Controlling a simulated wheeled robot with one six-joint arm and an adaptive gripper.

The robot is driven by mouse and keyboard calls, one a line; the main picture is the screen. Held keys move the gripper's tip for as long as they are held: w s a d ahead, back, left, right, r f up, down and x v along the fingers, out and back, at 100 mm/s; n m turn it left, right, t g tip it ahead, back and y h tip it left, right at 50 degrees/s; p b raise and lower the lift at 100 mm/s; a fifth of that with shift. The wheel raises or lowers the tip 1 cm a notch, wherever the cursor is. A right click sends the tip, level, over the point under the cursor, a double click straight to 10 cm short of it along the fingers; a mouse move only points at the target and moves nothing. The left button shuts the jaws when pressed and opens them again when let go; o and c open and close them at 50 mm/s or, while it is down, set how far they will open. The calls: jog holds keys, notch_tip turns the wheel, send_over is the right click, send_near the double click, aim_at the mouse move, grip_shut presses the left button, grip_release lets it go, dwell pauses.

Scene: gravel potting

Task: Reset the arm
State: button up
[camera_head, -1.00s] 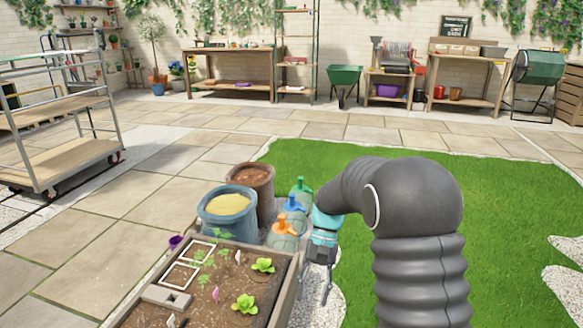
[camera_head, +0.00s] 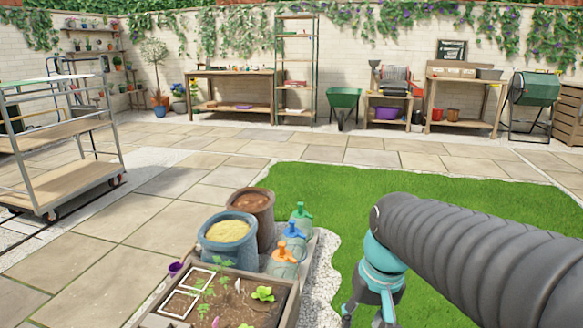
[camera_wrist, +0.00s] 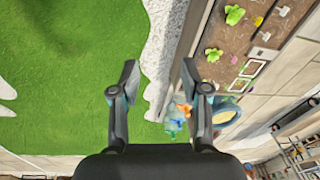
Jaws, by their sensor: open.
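My gripper (camera_head: 366,306) is at the lower right of the head view, over the grass beside the raised planter bed (camera_head: 290,305). Its fingertips are cut off by the bottom edge there. In the wrist view my gripper (camera_wrist: 162,85) has its two fingers wide apart with nothing between them. Below them are grass (camera_wrist: 60,70) and a white gravel strip (camera_wrist: 165,30). The planter bed also shows at the right of the wrist view (camera_wrist: 190,75). My dark ribbed arm crosses the lower right of the head view.
A blue pot of yellow grain (camera_head: 228,232), a brown pot (camera_head: 265,215) and spray bottles with green (camera_head: 301,218), blue and orange tops stand behind the bed. A shelf cart (camera_head: 70,180) is at the left. Benches (camera_head: 235,95) line the back wall. Paving and lawn between are clear.

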jog(key=s+d+r+t+h+p, duration=0.1)
jog(key=s+d+r+t, duration=0.2)
jog(key=s, duration=0.5)
jog(key=shift+s+r+t+p, duration=0.2)
jog(key=shift+t+p, duration=0.2)
jog(key=shift+t, duration=0.3)
jog(key=shift+d, duration=0.1)
